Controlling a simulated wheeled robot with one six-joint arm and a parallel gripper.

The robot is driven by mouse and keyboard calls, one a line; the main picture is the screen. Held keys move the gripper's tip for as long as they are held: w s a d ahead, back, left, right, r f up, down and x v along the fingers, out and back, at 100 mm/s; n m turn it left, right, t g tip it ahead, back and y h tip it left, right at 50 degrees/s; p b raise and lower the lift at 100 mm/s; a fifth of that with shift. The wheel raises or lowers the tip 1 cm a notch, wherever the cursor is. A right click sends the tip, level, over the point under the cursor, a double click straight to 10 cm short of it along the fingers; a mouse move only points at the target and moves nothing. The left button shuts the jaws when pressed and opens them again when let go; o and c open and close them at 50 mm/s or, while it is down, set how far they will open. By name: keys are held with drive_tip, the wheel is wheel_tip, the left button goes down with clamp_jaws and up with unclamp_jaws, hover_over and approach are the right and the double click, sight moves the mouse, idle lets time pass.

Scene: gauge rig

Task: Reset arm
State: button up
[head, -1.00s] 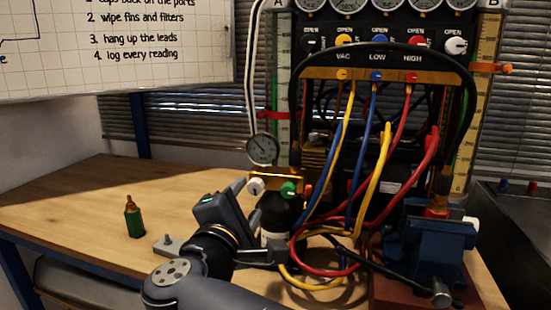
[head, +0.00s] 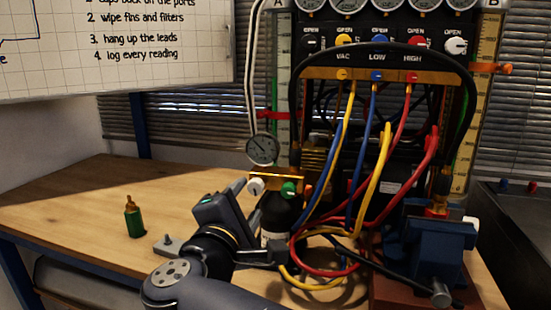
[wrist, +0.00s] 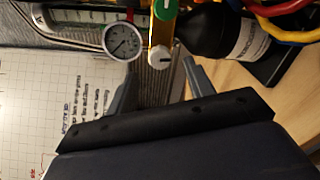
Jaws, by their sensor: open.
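My arm reaches up from the bottom of the head view, and my gripper (head: 256,217) is beside the dark cylinder at the rig's left side. In the wrist view my gripper (wrist: 158,80) shows two grey fingers spread well apart with nothing between them. A round pressure gauge (wrist: 122,41) and a brass valve block with a white knob (wrist: 160,57) and a green knob (wrist: 165,8) lie beyond the fingertips. The black bottle (wrist: 222,35) with a white label is beyond the right finger.
The gauge rig (head: 375,74) has yellow, blue and red hoses looping down close right of my arm. A blue vise (head: 438,250) stands further right. A whiteboard (head: 130,75) hangs behind.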

sight(254, 189)
drive_tip(key=x, duration=0.4)
drive_tip(key=shift+w+d, duration=0.15)
drive_tip(key=shift+w, duration=0.05)
drive_tip(key=shift+r+n+p, duration=0.25)
drive_tip(key=shift+n+p, duration=0.05)
drive_tip(key=shift+p, duration=0.25)
drive_tip(key=shift+s+n+p, duration=0.1)
drive_tip(key=shift+n+p, duration=0.2)
drive_tip(key=shift+p, duration=0.1)
drive_tip(key=n+p, duration=0.6)
drive_tip(key=p, duration=0.2)
drive_tip(key=n+p, duration=0.4)
drive_tip(key=p, duration=0.2)
drive_tip(key=n+p, duration=0.4)
drive_tip(key=p, duration=0.1)
drive_tip(key=shift+n, duration=0.4)
drive_tip(key=shift+s+a+f, duration=0.25)
drive_tip(key=shift+s+a, duration=0.05)
drive_tip(key=shift+s, duration=0.3)
